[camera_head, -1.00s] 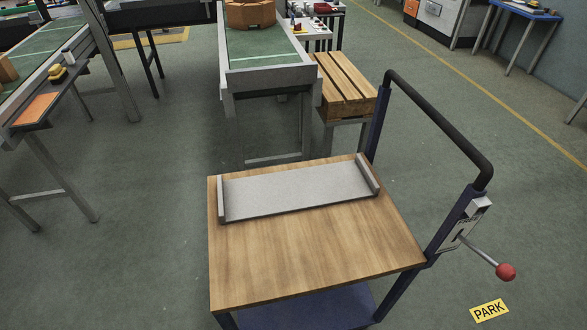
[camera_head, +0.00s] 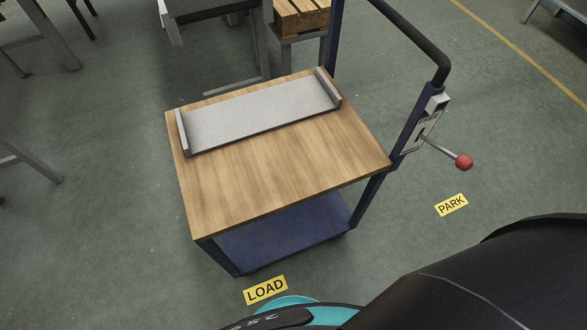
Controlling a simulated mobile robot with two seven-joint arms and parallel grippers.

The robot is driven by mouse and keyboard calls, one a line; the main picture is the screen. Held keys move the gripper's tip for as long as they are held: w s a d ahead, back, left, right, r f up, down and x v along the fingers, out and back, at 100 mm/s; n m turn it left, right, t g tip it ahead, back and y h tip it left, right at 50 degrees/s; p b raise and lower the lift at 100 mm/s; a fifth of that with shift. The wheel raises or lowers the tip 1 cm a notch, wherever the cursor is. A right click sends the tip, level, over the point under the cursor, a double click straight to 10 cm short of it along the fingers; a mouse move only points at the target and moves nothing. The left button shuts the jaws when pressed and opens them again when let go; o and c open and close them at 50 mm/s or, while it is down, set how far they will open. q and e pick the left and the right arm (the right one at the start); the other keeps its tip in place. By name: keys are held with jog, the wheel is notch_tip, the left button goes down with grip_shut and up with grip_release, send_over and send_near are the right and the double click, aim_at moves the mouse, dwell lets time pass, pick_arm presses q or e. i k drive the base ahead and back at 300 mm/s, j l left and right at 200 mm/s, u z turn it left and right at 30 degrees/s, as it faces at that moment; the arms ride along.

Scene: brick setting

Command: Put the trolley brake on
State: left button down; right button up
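The trolley has a wooden top (camera_head: 275,170), a blue lower shelf (camera_head: 285,235) and a black push handle (camera_head: 415,40) on its right side. A brake lever with a red ball knob (camera_head: 464,162) sticks out to the right from a light plate (camera_head: 420,132) on the blue handle post. The lever slopes down to the right. A grey tray (camera_head: 260,112) lies on the wooden top. A black arm of mine fills the lower right corner, apart from the lever in the picture. Neither gripper is in view.
A yellow PARK label (camera_head: 451,205) is on the floor right of the trolley, and a yellow LOAD label (camera_head: 265,290) is in front of it. A wooden crate (camera_head: 302,16) on a stand is behind. The floor right of the knob is clear.

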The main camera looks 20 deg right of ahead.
aim_at(463, 163)
jog(key=z, duration=2.1)
